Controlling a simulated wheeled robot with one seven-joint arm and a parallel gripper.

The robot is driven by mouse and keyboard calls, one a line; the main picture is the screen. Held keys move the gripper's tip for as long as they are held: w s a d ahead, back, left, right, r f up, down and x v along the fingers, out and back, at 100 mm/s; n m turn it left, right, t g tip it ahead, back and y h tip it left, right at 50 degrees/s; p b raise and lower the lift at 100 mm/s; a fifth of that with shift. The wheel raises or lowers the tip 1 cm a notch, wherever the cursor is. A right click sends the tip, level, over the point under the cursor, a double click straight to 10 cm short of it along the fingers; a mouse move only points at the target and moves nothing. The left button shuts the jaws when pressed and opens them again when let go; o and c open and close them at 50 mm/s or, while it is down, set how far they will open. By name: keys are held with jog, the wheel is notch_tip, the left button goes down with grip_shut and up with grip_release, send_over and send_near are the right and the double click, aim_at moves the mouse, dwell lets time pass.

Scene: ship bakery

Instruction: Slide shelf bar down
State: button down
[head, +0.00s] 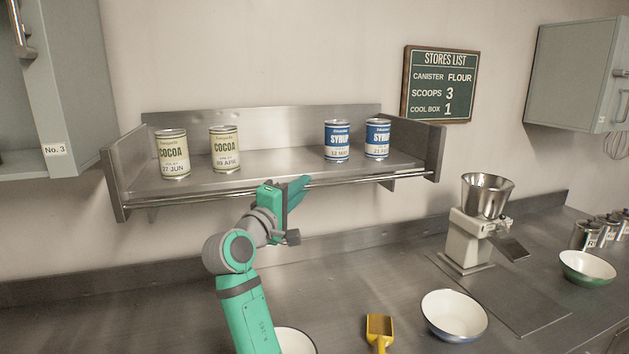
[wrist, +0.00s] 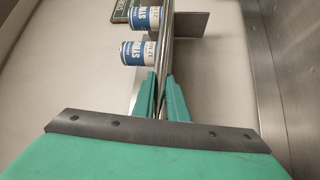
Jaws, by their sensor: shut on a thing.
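The shelf bar (head: 355,181) is a thin metal rod along the front of the steel wall shelf (head: 286,180), running between its two end panels. It sits close to the shelf's front edge, at about the height of the shelf floor. My gripper (head: 302,186) reaches up from below and is shut on the bar near its middle. In the wrist view, the bar (wrist: 165,45) runs away between the two green fingers (wrist: 161,90). The fingertips partly hide the bar where they hold it.
Two cocoa cans (head: 173,154) (head: 225,149) and two syrup cans (head: 337,141) (head: 377,139) stand upright on the shelf behind the bar. Below, the counter holds a yellow scoop (head: 379,329), a white bowl (head: 454,315) and a hopper machine (head: 470,238). The space just under the shelf is clear.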

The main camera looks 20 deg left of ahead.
jog(key=shift+d, duration=0.15)
jog(key=c, duration=1.8)
grip_release()
jog(key=shift+d, duration=0.1)
jog(key=shift+o, duration=0.2)
jog(key=shift+s, duration=0.3)
jog(key=s+a+f, duration=0.1)
jog(key=s, duration=0.9)
jog(key=shift+a+f, duration=0.25)
jog(key=shift+f, duration=0.05)
jog(key=shift+d, duration=0.1)
